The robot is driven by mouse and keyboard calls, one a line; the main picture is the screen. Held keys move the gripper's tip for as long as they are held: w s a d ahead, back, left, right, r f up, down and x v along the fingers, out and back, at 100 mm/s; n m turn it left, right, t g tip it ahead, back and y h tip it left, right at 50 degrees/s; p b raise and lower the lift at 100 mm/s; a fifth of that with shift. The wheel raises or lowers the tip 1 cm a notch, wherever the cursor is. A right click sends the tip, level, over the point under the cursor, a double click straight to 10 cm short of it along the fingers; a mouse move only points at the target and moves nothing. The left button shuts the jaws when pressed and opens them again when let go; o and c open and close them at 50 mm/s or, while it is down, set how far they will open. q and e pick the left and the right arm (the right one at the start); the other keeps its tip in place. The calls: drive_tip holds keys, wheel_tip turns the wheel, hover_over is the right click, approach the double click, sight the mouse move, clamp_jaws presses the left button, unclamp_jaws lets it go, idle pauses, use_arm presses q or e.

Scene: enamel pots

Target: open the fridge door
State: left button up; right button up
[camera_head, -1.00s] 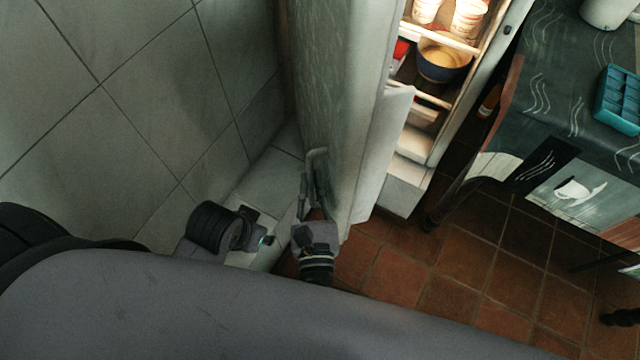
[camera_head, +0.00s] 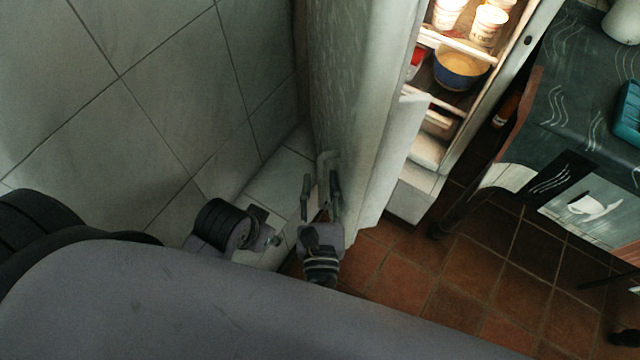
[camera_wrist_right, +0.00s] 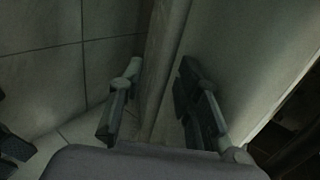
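The white fridge door (camera_head: 350,90) stands swung open, with the lit fridge interior (camera_head: 440,110) visible to its right. A pale bent handle (camera_head: 326,158) shows at the door's outer side. My right gripper (camera_head: 320,190) is at this handle, low by the door. Its two dark fingers are spread apart, and I cannot tell if either touches the handle. My left gripper does not show.
Inside the fridge are a blue bowl (camera_head: 461,69) and white tubs (camera_head: 489,24). A table with a dark patterned cloth (camera_head: 570,85) stands at the right. A tiled wall (camera_head: 150,90) closes off the left. Brown floor tiles (camera_head: 470,260) are open below the fridge.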

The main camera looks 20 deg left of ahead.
drive_tip(key=v, duration=1.2)
